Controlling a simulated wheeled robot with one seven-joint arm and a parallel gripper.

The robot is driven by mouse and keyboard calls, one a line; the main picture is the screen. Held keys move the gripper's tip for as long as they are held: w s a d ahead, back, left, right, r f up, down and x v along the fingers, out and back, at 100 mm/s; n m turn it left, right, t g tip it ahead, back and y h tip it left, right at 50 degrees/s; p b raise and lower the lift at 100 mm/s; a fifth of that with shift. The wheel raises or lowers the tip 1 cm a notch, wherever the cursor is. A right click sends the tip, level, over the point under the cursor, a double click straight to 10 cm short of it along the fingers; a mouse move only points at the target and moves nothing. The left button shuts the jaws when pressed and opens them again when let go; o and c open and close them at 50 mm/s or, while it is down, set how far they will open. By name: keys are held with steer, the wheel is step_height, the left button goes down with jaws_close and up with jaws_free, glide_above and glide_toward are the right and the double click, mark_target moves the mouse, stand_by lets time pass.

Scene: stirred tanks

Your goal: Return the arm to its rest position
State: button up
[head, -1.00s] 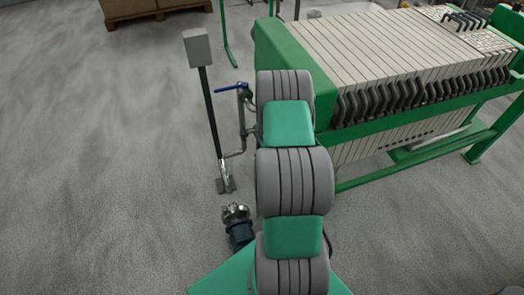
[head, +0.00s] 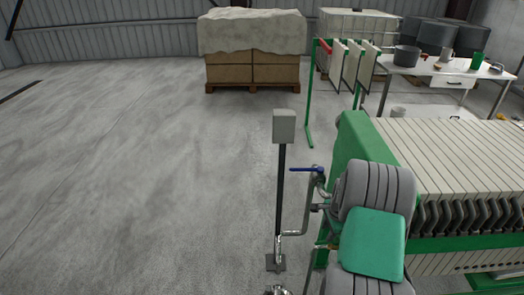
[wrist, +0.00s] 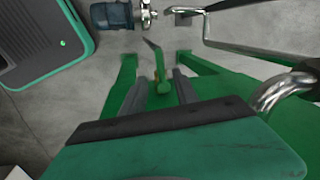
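My arm, with grey ringed joints and green links, rises at the lower right of the head view, in front of the filter press. Its far end and my gripper are hidden there. The gripper points down toward the floor and a green frame.
The filter press (head: 445,150) stands close right of my arm. A blue-handled valve (head: 307,170) and a post with a grey box (head: 284,126) stand just left. A motor (wrist: 112,14) is near the gripper in the wrist view. Open floor (head: 130,170) lies left.

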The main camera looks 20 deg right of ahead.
steer(key=s+a+n+g+y, duration=0.1)
steer(key=s+a+n+g, duration=0.1)
steer(key=s+a+n, duration=0.5)
steer(key=s+a+n+g+y, duration=0.1)
steer(key=s+a+n+g, duration=0.3)
steer(key=s, duration=0.6)
steer(key=w+a+r+n+t, duration=0.1)
steer(key=a+r+n+t, duration=0.2)
steer(key=a+r, duration=0.6)
steer(key=w+a+r+n+t+h, duration=0.1)
steer(key=a+r+n+t, duration=0.3)
steer(key=a+r, duration=0.5)
steer(key=shift+w+r+n+h, duration=0.25)
steer(key=shift+r+n, duration=0.65)
steer(key=shift+r, duration=1.6)
